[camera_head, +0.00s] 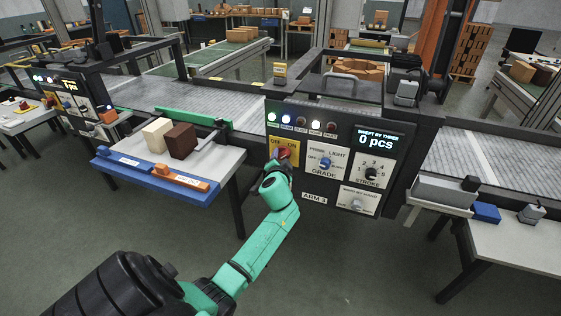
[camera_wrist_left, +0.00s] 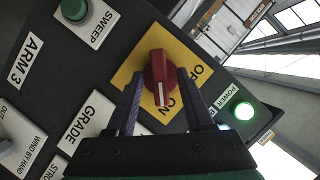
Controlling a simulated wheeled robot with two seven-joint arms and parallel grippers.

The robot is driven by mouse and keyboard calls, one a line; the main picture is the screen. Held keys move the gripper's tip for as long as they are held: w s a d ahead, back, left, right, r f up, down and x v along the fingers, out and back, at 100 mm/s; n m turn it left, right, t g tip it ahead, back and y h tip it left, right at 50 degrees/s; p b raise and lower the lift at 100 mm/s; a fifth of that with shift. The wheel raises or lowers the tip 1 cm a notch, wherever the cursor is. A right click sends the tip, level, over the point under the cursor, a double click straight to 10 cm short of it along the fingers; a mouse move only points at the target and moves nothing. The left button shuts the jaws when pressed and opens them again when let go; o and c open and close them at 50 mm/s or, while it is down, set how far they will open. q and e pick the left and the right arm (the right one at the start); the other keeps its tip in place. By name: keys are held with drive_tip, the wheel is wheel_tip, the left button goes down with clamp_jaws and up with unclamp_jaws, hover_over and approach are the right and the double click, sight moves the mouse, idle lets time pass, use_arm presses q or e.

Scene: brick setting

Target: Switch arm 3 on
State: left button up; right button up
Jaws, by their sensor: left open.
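The arm 3 panel (camera_head: 300,187) carries a yellow plate (camera_head: 293,145) marked OFF and ON. A red rotary knob (camera_wrist_left: 158,70) sits on this plate (camera_wrist_left: 128,75) in the left wrist view, its white mark pointing towards the ON lettering. My left gripper (camera_head: 281,160) is at the knob; in the left wrist view its open fingers (camera_wrist_left: 160,88) stand on either side of it. I cannot tell if they touch it. The green POWER lamp (camera_wrist_left: 244,111) is lit. My right gripper is not in view.
The panel also holds a GRADE knob (camera_head: 325,162), a STROKE dial (camera_head: 371,171) and a display (camera_head: 378,139) reading 0 pcs. A side table (camera_head: 222,160) with a cream block (camera_head: 157,135) and a brown block (camera_head: 181,141) stands left of my arm. Open floor lies below the panel.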

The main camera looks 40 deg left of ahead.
use_arm(q)
drive_tip(key=v, duration=1.4)
drive_tip(key=shift+s+r+b, duration=0.15)
drive_tip(key=shift+s+b, duration=0.05)
drive_tip(key=shift+b, duration=0.2)
drive_tip(key=shift+d, duration=0.15)
drive_tip(key=s+d+f+m+g+h, duration=0.1)
drive_tip(key=s+d+f+g+h, duration=0.15)
drive_tip(key=f, duration=0.85)
drive_tip(key=s+d+f+m+g+h, duration=0.1)
drive_tip(key=d+f+h, duration=0.15)
drive_tip(key=f, duration=0.85)
drive_tip(key=s+d+f+g+h, duration=0.1)
drive_tip(key=d+f+h, duration=0.15)
drive_tip(key=f, duration=0.75)
drive_tip(key=s+f+g, duration=0.2)
drive_tip(key=s+f, duration=0.5)
drive_tip(key=s, duration=0.3)
drive_tip(key=s+d+f+n+g+h, duration=0.1)
drive_tip(key=s+f+g, duration=0.1)
drive_tip(key=s+f, duration=0.4)
drive_tip(key=s+d+f+n+g, duration=0.1)
drive_tip(key=s+f, duration=0.6)
drive_tip(key=s, duration=0.7)
drive_tip(key=shift+s+f+g, duration=0.15)
drive_tip(key=shift+f+g, duration=0.2)
drive_tip(key=shift+g, duration=0.5)
